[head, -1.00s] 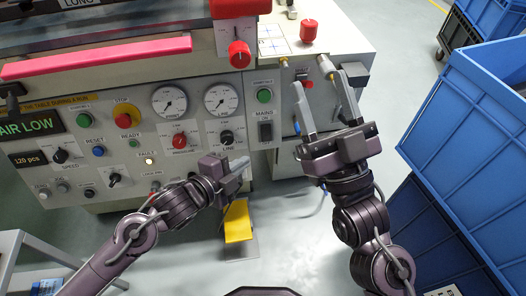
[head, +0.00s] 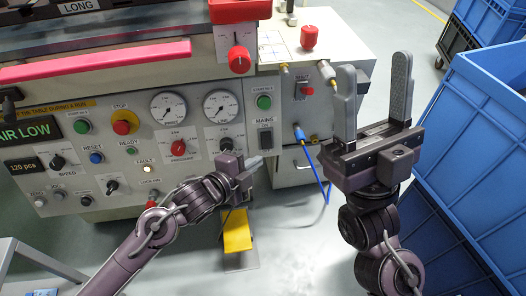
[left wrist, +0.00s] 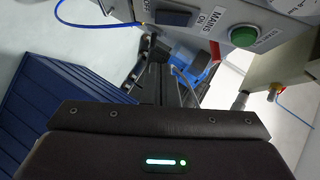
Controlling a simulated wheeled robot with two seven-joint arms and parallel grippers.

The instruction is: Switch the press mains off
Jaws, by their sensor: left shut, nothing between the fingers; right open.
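The mains switch (head: 265,139) is a dark rocker under the MAINS label on the press panel, below a green button (head: 264,101). In the left wrist view the switch (left wrist: 173,18) is at the top, between OFF and ON markings. Which way the rocker is set I cannot tell. My left gripper (head: 256,163) is shut and empty, just below the switch and apart from it in the picture. Its fingers (left wrist: 165,88) show dark in the left wrist view. My right gripper (head: 373,75) is open and empty, pointing up at the right of the press.
Blue crates (head: 470,130) fill the right side. A blue hose (head: 312,165) hangs from the press side, and a yellow pedal (head: 237,230) stands on the floor below my left gripper. A pink bar (head: 95,62) runs along the press front.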

